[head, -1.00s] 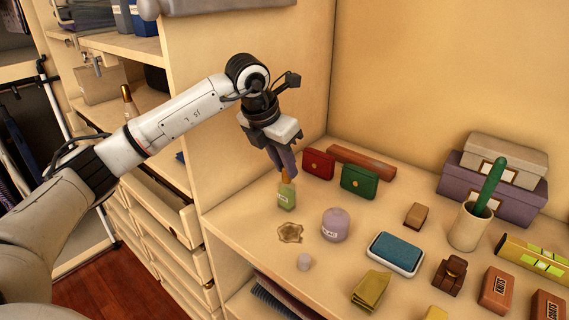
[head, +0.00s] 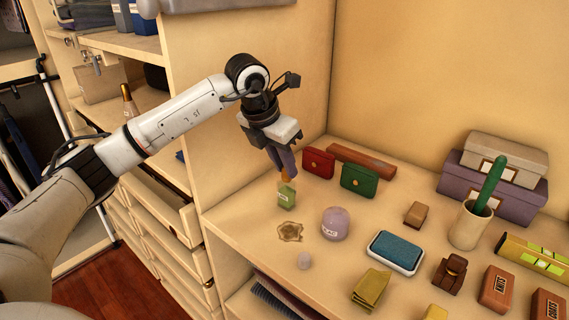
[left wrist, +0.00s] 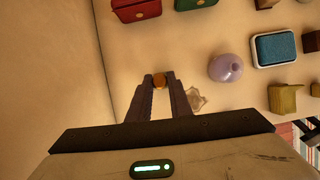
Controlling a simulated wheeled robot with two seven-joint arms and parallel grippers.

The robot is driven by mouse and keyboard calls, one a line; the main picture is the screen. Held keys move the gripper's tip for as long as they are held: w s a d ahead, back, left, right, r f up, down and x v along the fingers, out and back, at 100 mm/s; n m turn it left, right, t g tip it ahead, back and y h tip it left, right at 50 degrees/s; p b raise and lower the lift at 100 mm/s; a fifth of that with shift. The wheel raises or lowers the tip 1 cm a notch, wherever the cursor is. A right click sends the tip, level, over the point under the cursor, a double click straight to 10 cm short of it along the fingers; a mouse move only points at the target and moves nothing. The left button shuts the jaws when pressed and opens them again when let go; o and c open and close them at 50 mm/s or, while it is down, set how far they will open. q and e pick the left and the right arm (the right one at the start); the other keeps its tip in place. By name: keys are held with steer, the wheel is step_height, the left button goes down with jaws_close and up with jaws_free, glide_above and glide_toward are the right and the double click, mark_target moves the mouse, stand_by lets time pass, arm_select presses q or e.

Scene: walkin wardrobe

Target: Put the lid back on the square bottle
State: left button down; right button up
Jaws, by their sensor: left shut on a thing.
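The square bottle (head: 286,197) is small and green with a pale label. It stands upright on the shelf in the head view, near the left side panel. My left gripper (head: 285,174) is directly above it, pointing down, with its fingers shut on an orange-brown lid. In the left wrist view the lid (left wrist: 159,80) is between the two fingertips, and the bottle beneath is hidden. In the head view the lid is right at the bottle's neck; I cannot tell whether it is fully seated. My right gripper is not in view.
A round purple bottle (head: 334,224), a star-shaped dish (head: 290,231) and a small pale stopper (head: 304,260) stand to the right and front. Red (head: 318,162) and green (head: 359,181) purses stand behind. A blue-topped tray (head: 395,253) lies further right.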

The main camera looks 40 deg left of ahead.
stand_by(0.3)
arm_select(q)
steer(key=c, duration=1)
jaws_free()
steer(key=shift+c, duration=0.2)
steer(key=shift+r+p, duration=0.9)
steer(key=shift+r, duration=2.6)
jaws_close()
